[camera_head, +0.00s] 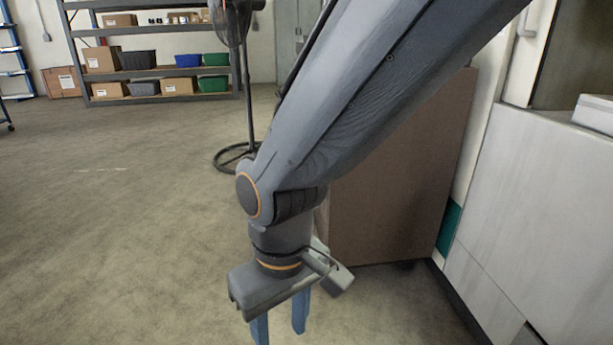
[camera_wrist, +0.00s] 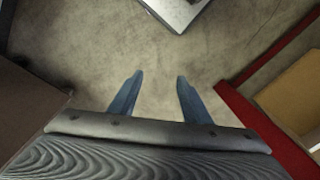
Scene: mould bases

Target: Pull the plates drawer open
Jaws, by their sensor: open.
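My gripper (camera_head: 279,322) points down over the bare floor in the head view, its two blue fingers apart with nothing between them. In the wrist view, my gripper (camera_wrist: 159,82) is also open and empty above the floor. I cannot make out which thing is the plates drawer; no label or handle for it is readable. A brown cabinet-like body (camera_head: 400,185) stands behind my arm, partly hidden by it. In the wrist view, a red-edged frame (camera_wrist: 262,122) with a tan inner surface (camera_wrist: 295,95) lies to the right, apart from the fingers.
A pale cabinet (camera_head: 545,190) stands at the right, with a light box (camera_head: 595,112) on it. A brown surface (camera_wrist: 25,110) is at the left of the wrist view. A fan (camera_head: 245,80) and a shelf with bins (camera_head: 150,72) stand behind. Floor at left is clear.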

